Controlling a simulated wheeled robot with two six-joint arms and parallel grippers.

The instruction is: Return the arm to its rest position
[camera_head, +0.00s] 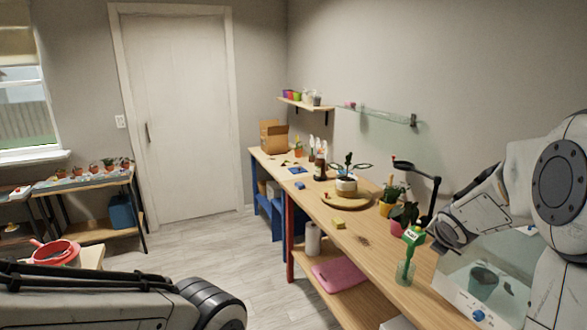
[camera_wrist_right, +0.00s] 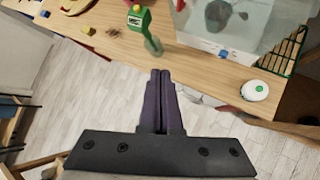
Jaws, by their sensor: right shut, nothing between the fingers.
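My right gripper (camera_wrist_right: 161,78) shows in the right wrist view with its two dark fingers together and nothing between them. It is in front of the bench edge, with floor behind the fingers. In the head view my right arm (camera_head: 555,185) is at the right edge, bent beside the bench; its fingers cannot be made out there. My left arm (camera_head: 90,308) crosses the bottom left of the head view, and its gripper is out of the picture.
The wooden bench (camera_head: 385,257) runs along the right wall. A green-labelled bottle (camera_head: 405,268) and a clear tank (camera_head: 455,277) stand near its front edge; the tank also shows in the wrist view (camera_wrist_right: 260,25). A round white device (camera_wrist_right: 255,90) is beside it. Open floor (camera_head: 215,262) is left.

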